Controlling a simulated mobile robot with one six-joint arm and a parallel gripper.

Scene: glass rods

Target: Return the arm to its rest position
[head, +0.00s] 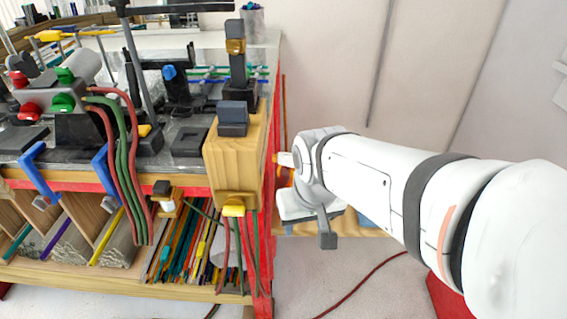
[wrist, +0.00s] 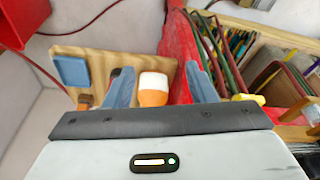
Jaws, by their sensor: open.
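My arm reaches in from the right in the head view, and my gripper (head: 325,232) hangs at its end beside the right end of the workbench (head: 192,179). In the wrist view my gripper (wrist: 162,76) has its two blue-grey fingers spread apart. A white and orange object (wrist: 153,88) shows between the fingers in that picture. I cannot tell how far below them it lies, and nothing looks clamped. In the head view the gripper and wrist partly hide the wooden board (head: 360,231) below.
The wooden board, with a blue pad (wrist: 72,71), lies beside the bench's red frame. Glass rods (head: 185,245) fill the shelf under the bench. Cables and a burner setup crowd the bench. A red box (wrist: 22,22) stands nearby, and a red cable (head: 360,283) crosses the floor.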

